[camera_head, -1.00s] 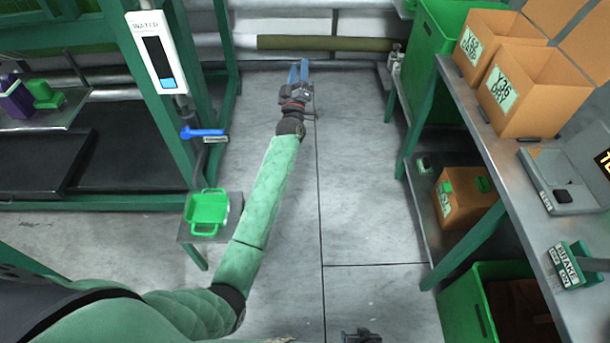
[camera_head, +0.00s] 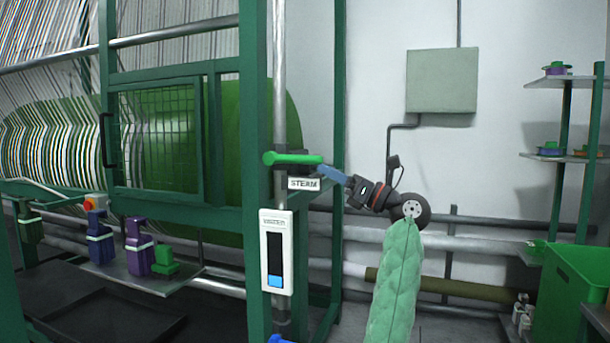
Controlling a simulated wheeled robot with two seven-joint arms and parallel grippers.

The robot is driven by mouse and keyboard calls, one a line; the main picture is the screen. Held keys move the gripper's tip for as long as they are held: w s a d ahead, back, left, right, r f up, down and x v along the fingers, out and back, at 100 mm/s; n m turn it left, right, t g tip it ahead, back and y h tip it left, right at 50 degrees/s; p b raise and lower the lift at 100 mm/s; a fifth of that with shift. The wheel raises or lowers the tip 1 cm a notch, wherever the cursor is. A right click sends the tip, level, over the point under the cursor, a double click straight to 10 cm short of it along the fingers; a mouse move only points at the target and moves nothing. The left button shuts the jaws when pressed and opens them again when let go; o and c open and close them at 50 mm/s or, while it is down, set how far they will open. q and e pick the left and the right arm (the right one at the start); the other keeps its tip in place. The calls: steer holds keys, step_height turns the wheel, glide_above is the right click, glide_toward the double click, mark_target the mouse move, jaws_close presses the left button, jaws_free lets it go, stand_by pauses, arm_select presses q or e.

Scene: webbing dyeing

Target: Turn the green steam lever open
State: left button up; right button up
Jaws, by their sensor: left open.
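The green steam lever (camera_head: 290,159) lies level across the steel pipe on the green frame post, above a white STEAM label (camera_head: 304,184). My left gripper (camera_head: 330,173), with blue fingers, is at the right end of the lever, its fingertips close beside that end. It is open, with nothing seen between the fingers; I cannot tell whether it touches the lever. My left arm in its green sleeve rises from below. My right gripper does not show.
A white water gauge (camera_head: 276,252) hangs below the label, with a blue handle (camera_head: 280,339) at the bottom edge. A machine with a mesh door (camera_head: 155,138) and a shelf of bottles (camera_head: 150,280) stand left. A green bin (camera_head: 572,290) stands right.

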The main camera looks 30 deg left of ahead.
mark_target(303, 159)
arm_select(q)
steer(key=shift+x, duration=4)
jaws_close()
